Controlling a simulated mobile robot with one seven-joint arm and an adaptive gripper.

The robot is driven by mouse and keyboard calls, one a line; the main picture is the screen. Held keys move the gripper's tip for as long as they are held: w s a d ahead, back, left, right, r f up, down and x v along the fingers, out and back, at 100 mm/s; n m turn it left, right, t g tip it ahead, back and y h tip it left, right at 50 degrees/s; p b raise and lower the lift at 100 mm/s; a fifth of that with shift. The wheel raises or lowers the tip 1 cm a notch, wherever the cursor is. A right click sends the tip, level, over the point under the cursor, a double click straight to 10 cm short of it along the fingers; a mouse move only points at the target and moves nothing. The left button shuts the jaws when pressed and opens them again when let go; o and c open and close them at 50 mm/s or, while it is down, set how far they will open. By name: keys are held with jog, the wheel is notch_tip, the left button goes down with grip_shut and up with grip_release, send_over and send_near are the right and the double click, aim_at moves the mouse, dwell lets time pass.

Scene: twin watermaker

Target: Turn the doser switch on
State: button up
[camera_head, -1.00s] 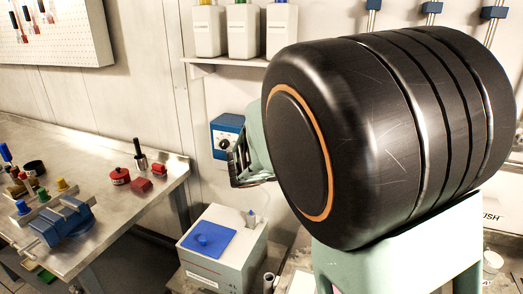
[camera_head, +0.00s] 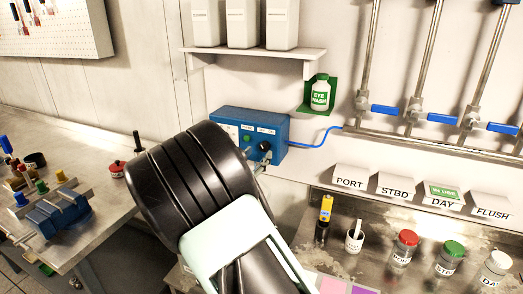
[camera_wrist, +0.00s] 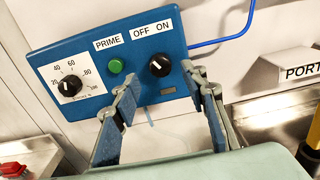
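The blue doser box (camera_head: 228,117) is on the wall; it fills the upper middle of the wrist view (camera_wrist: 140,75). Its switch (camera_wrist: 159,65) is a round black knob under the OFF and ON labels. The knob's white mark appears to point up-left, on the OFF side. A small dark rectangle (camera_wrist: 167,91) lies below it and looks unlit. My gripper (camera_wrist: 158,82) is open and empty, its blue-padded fingers apart to the left and right, slightly below the knob. In the head view my black arm hides most of the gripper; the knob (camera_head: 265,147) shows just beyond the arm.
On the same box are a green PRIME button (camera_wrist: 116,65) and a numbered dial (camera_wrist: 70,86), close to the left finger. A blue tube (camera_head: 318,141) leaves the box's right side. A shelf with white bottles (camera_head: 256,52) and green eye wash (camera_head: 320,94) are above.

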aim_at(263, 149)
jog(key=shift+x, duration=1.8)
grip_shut()
